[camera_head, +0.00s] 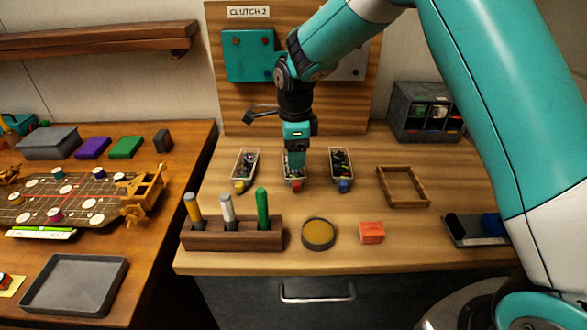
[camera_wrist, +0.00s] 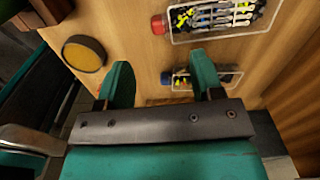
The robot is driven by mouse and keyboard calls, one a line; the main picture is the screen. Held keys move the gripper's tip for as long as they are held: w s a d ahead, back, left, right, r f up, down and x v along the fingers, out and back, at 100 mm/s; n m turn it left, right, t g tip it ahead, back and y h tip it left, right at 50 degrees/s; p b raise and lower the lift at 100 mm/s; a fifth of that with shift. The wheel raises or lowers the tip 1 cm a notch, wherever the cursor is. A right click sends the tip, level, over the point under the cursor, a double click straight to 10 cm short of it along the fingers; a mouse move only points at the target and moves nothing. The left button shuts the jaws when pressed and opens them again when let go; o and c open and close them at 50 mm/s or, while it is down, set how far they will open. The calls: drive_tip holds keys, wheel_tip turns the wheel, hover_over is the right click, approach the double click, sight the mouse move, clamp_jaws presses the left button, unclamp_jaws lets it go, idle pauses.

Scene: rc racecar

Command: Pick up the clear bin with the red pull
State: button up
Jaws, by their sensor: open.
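The clear bin with the red pull (camera_head: 295,182) is the middle of three bins on the right-hand wooden bench. My gripper (camera_head: 295,168) points down over it in the head view and hides much of its middle. In the wrist view, this bin (camera_wrist: 225,20) lies beyond my fingertips at the top, its red pull (camera_wrist: 158,24) at its left end and small dark and yellow parts inside. My gripper (camera_wrist: 160,65) is open there, with nothing held between its two teal fingers. The exact height above the bin is hard to tell.
A yellow-pull bin (camera_head: 245,168) stands left and a blue-pull bin (camera_head: 341,168) right. The blue-pull bin (camera_wrist: 185,80) shows partly behind my fingers in the wrist view. In front are a pen block (camera_head: 232,238), a round dish (camera_head: 318,246) and an orange block (camera_head: 371,232).

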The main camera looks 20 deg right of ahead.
hover_over(296, 182)
wheel_tip(296, 182, down, 4)
drive_tip(key=shift+a+f+p, duration=0.15)
drive_tip(key=shift+f+p, duration=0.05)
drive_tip(key=shift+p, duration=0.2)
drive_tip(key=shift+f+p, duration=1)
drive_tip(key=shift+f, duration=1.65)
drive_tip(key=shift+c, duration=0.2)
drive_tip(key=c, duration=1.1)
